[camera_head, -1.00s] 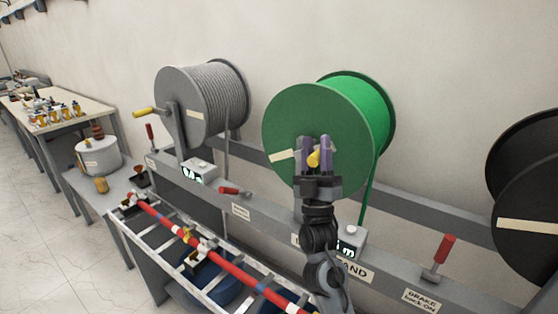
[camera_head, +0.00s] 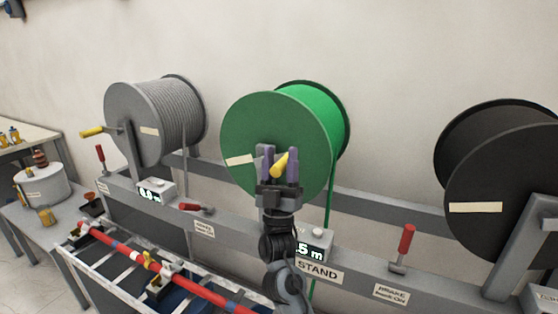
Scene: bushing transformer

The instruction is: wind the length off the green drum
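The green drum (camera_head: 300,160) stands in the middle of the stand, with a pale label on its face. A green cable (camera_head: 331,190) hangs down from its right side, past a counter box (camera_head: 314,242) whose display partly reads ".5 m". My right gripper (camera_head: 279,158) is in front of the drum's face. Its two purple fingers stand on either side of a yellow crank handle (camera_head: 281,166). A gap seems to show beside the handle, and I cannot tell whether the fingers touch it. The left gripper is not in view.
A grey drum (camera_head: 135,125) with its own yellow crank stands to the left, a black drum (camera_head: 500,180) to the right. A red pole (camera_head: 190,288) lies on a rack in front.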

